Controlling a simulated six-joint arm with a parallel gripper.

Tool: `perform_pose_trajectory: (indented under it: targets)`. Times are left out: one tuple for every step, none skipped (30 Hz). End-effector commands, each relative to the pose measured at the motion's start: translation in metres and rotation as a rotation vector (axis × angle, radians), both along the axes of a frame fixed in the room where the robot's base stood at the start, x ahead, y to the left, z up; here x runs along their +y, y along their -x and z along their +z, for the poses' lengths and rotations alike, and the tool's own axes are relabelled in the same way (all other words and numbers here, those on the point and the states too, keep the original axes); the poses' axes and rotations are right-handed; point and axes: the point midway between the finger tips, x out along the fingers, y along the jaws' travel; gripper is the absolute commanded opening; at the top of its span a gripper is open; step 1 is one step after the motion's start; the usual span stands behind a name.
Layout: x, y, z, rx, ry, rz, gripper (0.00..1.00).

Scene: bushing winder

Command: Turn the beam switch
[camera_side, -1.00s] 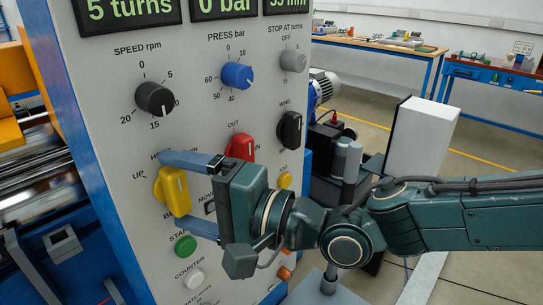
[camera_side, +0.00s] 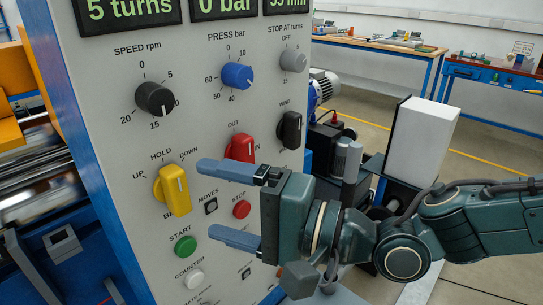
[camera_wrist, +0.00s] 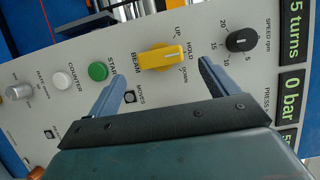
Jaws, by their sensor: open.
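The beam switch (camera_side: 174,190) is a yellow knob with a white line on the grey panel, under the labels UP, HOLD and DOWN. In the wrist view the yellow beam switch (camera_wrist: 162,57) has its line towards HOLD. My gripper (camera_side: 208,199) is open and empty, standing off to the right of the switch in the side view, with its two blue fingers pointing at the panel. In the wrist view my gripper (camera_wrist: 160,72) has its fingertips on either side of the switch's line of approach, apart from it. Nothing hides the switch.
Around the switch are a green START button (camera_side: 186,247), a red stop button (camera_side: 242,209), a red knob (camera_side: 240,148) and a black speed knob (camera_side: 154,99). A black knob (camera_side: 290,130) is further right. A white box (camera_side: 421,138) stands behind my arm.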

Motion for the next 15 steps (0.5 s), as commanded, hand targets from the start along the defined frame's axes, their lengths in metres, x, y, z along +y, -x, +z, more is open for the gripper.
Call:
perform_pose_trajectory:
  targets:
    - [-0.007, 0.002, 0.001, 0.0, 0.0, -0.002, 0.85]
    - [-0.01, 0.003, 0.0, 0.0, 0.0, -0.003, 0.85]
    - [-0.015, 0.005, 0.001, 0.0, 0.0, -0.002, 0.85]
    - [-0.018, 0.006, 0.001, 0.0, 0.0, -0.002, 0.85]
    - [-0.021, 0.008, 0.001, 0.0, 0.0, -0.002, 0.85]
    - [-0.026, 0.01, 0.0, 0.001, 0.001, -0.002, 0.85]
    - [-0.029, 0.011, 0.0, 0.001, 0.0, -0.002, 0.85]
    - [-0.033, 0.013, 0.0, 0.0, 0.001, -0.002, 0.85]
    - [-0.038, 0.014, 0.001, 0.0, -0.001, -0.003, 0.85]
    - [-0.042, 0.016, 0.001, 0.0, 0.0, -0.002, 0.85]
    - [-0.045, 0.017, 0.0, 0.0, 0.0, -0.003, 0.85]
    - [-0.049, 0.019, 0.0, 0.001, 0.001, -0.002, 0.85]
    - [-0.052, 0.021, 0.001, 0.001, 0.0, -0.002, 0.85]
    - [-0.056, 0.022, 0.001, 0.0, 0.0, -0.002, 0.85]
    - [-0.06, 0.023, 0.0, 0.0, 0.001, -0.003, 0.85]
